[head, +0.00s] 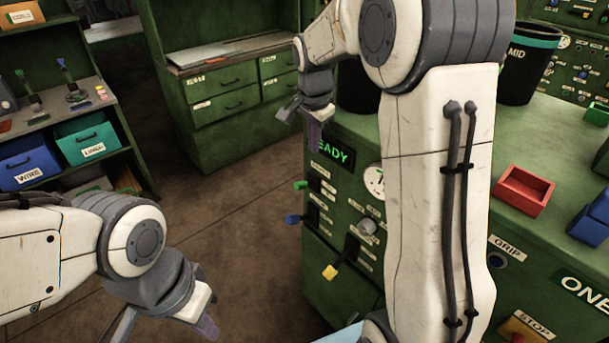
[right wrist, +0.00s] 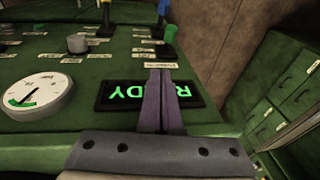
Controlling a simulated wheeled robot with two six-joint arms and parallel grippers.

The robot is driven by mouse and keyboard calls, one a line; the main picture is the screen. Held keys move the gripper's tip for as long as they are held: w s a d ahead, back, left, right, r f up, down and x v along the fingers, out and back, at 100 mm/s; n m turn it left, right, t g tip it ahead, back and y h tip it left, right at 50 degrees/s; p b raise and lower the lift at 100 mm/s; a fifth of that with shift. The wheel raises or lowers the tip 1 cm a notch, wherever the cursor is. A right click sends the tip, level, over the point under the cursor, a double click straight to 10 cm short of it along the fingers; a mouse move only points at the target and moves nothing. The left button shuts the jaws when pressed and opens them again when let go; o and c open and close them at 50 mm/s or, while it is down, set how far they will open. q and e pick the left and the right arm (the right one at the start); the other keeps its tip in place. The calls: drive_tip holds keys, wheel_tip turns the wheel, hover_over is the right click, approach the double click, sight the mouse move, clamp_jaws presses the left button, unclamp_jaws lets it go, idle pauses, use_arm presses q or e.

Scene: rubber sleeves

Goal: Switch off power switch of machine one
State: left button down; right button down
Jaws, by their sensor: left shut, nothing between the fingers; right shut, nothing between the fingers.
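Machine one (head: 345,250) is the green console marked ONE. Its panel carries a lit green READY display (head: 333,152), a green-tipped lever (head: 300,185), a blue-tipped lever (head: 292,219), a yellow-tipped lever (head: 330,272) and a grey knob (head: 367,227). Small labels are too blurred to tell which is the power switch. My right gripper (head: 314,130) is shut and empty in front of the display; in the right wrist view its fingers (right wrist: 161,100) cover part of READY, and the green lever (right wrist: 170,33) stands beyond them. My left gripper (head: 208,325) is shut and empty, low, left of the machine.
A round gauge (head: 374,180) sits beside the display. A red tray (head: 522,190) and a black MID bin (head: 527,60) stand on the machine's top. A shelf with bins (head: 85,140) is at left, a green drawer cabinet (head: 228,100) behind. The floor between is clear.

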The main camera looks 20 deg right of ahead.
drive_tip(key=p, duration=0.2)
hover_over(305, 184)
drive_tip(key=s+d, duration=0.2)
drive_tip(key=s+a+x, duration=0.1)
drive_tip(key=s+x, duration=0.1)
drive_tip(key=x, duration=0.7)
drive_tip(key=shift+w+a+f, duration=0.25)
drive_tip(key=shift+a+f, duration=0.1)
drive_tip(key=shift+f, duration=0.35)
drive_tip(key=shift+w+a+f, duration=0.25)
drive_tip(key=shift+a+f, duration=0.1)
drive_tip(key=shift+f, duration=0.4)
drive_tip(key=shift+w+a+f, duration=0.25)
drive_tip(key=shift+a+f, duration=0.1)
drive_tip(key=shift+f, duration=0.35)
